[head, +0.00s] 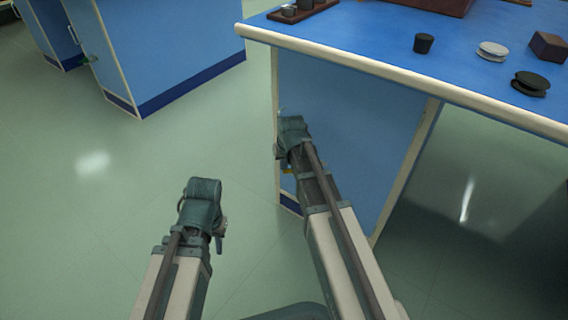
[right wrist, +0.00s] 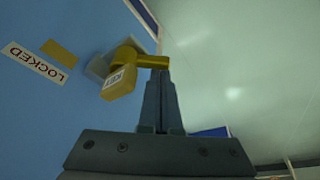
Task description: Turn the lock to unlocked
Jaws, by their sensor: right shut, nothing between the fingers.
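The lock, a yellow lever with a hanging yellow tag (right wrist: 120,82), is mounted on the blue cabinet panel (right wrist: 60,110) in the right wrist view. A white label reading LOCKED (right wrist: 34,62) is on the panel to its left. The lever's arm points right. My right gripper (right wrist: 160,78) is shut and empty, its fingertips at the free end of the lever; I cannot tell whether they touch. In the head view my right gripper (head: 288,125) is in front of the bench cabinet, and the lock is mostly hidden. My left gripper (head: 204,192) is over open floor; its fingers are hidden.
The blue bench top (head: 390,40) with its pale edge is above and right of my right arm. Another blue cabinet (head: 185,50) stands at upper left. Floor between is clear.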

